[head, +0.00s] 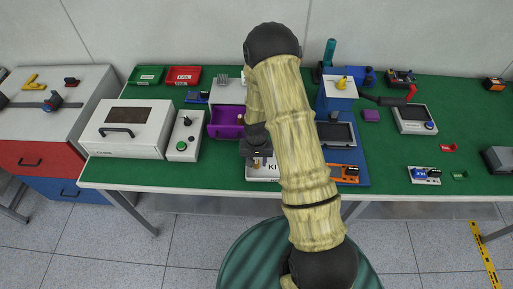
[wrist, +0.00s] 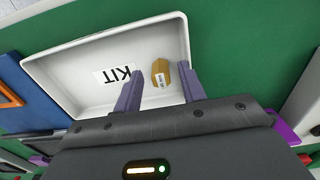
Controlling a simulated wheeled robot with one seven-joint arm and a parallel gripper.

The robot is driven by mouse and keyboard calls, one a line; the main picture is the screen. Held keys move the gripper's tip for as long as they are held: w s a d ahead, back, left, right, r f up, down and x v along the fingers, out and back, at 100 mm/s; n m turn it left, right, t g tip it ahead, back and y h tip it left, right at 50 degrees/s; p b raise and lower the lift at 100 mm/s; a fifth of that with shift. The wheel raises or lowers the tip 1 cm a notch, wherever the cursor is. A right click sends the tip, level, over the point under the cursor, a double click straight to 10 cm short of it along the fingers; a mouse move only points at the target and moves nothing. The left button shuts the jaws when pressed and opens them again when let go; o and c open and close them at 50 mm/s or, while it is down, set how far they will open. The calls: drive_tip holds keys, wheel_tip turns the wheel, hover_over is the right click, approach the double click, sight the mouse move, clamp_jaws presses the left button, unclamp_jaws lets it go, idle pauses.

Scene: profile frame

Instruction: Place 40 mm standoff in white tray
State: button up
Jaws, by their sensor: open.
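The white tray (wrist: 85,88), labelled KIT, fills much of the wrist view. In the head view the tray (head: 262,180) is at the front edge of the green table, partly hidden by my arm. A brass-coloured standoff (wrist: 161,74) with a small white label shows inside the tray outline, beside the KIT label. My gripper (wrist: 160,88) is open, its two purple-grey fingers on either side of the standoff. In the head view my gripper (head: 260,162) is above the tray.
A purple bin (head: 226,122) stands behind and left of the tray. A control box (head: 184,137) with a green button is further left. A blue-based fixture (head: 338,95) stands to the right.

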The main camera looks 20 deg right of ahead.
sight(256, 162)
wheel_tip(256, 162, up, 11)
drive_tip(key=b, duration=0.2)
drive_tip(key=shift+f, duration=0.2)
idle(0.5)
drive_tip(key=s+r+n+t, duration=0.2)
drive_tip(key=s+r+n, duration=0.1)
drive_tip(key=s+r, duration=1)
drive_tip(key=shift+s+r+t, duration=0.3)
drive_tip(key=shift+s, duration=0.2)
idle(0.5)
drive_tip(key=shift+d, duration=0.1)
